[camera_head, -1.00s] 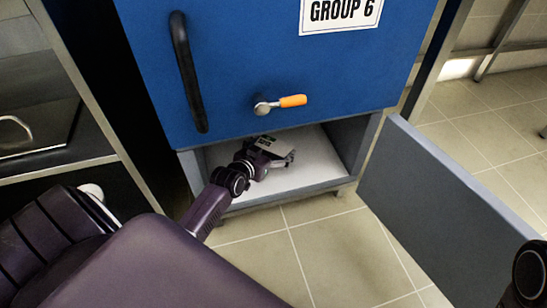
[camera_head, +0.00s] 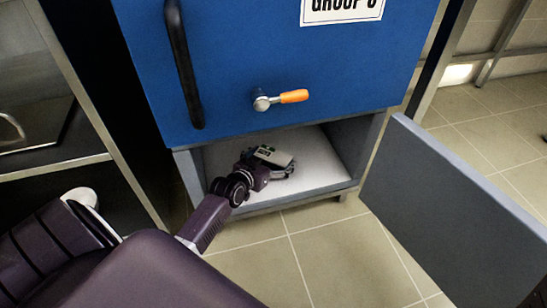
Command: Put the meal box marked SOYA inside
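The open lower compartment (camera_head: 320,158) of the blue cabinet has grey walls and a pale floor. My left gripper (camera_head: 283,170) reaches into it from the front left, low over its floor. A small pale-and-dark labelled surface shows on top of the gripper; its print is too small to read, and I cannot tell whether it belongs to the gripper. I cannot make out finger spacing or anything held. No box marked SOYA can be identified. My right gripper is not in view.
The grey door (camera_head: 450,210) stands swung open at the right. A metal shelf rack stands left.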

